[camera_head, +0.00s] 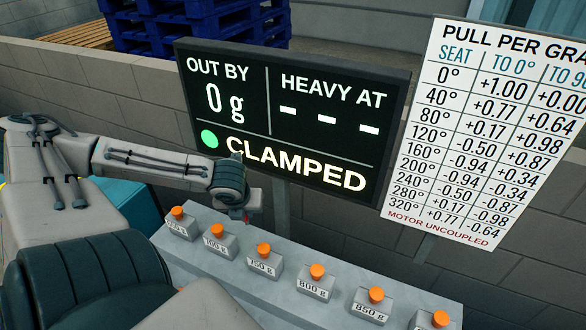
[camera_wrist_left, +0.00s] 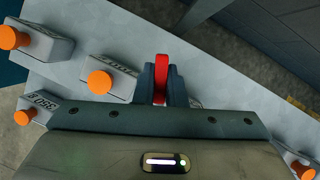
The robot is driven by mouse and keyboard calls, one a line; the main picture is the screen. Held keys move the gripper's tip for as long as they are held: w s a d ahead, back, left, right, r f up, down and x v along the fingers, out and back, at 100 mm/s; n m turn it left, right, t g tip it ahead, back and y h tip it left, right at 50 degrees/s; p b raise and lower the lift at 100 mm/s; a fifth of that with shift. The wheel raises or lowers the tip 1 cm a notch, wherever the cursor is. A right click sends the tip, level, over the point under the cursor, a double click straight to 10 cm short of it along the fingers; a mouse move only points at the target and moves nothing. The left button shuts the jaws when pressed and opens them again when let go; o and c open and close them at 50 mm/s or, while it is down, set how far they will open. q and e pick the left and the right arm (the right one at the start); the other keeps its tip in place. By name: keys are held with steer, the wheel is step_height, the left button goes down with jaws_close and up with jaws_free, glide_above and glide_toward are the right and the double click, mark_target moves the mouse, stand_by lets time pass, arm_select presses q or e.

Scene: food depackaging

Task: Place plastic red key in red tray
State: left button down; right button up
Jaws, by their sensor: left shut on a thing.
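My left gripper (camera_head: 238,214) is above the far left part of a grey shelf with labelled weights. In the left wrist view its two dark fingers (camera_wrist_left: 161,88) are shut on a red key (camera_wrist_left: 161,66), which stands up between them. The key's lower part is hidden by the fingers. In the head view the key cannot be made out. No red tray is in view. My right gripper is not in view.
Several grey weights with orange knobs, such as the 750 g weight (camera_head: 263,264), stand on the grey shelf (camera_head: 240,298). A black display (camera_head: 290,110) reads "OUT BY 0 g" and "CLAMPED". A white chart (camera_head: 480,130) stands right. Blue pallets (camera_head: 190,25) lie behind a wall.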

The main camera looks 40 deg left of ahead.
mark_target(247, 224)
arm_select(q)
steer(key=shift+w+a+f, duration=0.15)
steer(key=shift+a+f, duration=0.05)
steer(key=shift+f, duration=0.1)
step_height(247, 224, down, 5)
steer(key=b, duration=0.4)
steer(key=shift+f+b, duration=0.3)
steer(key=shift+f, duration=0.15)
steer(key=shift+f+b, duration=0.45)
steer(key=shift+f, duration=1.55)
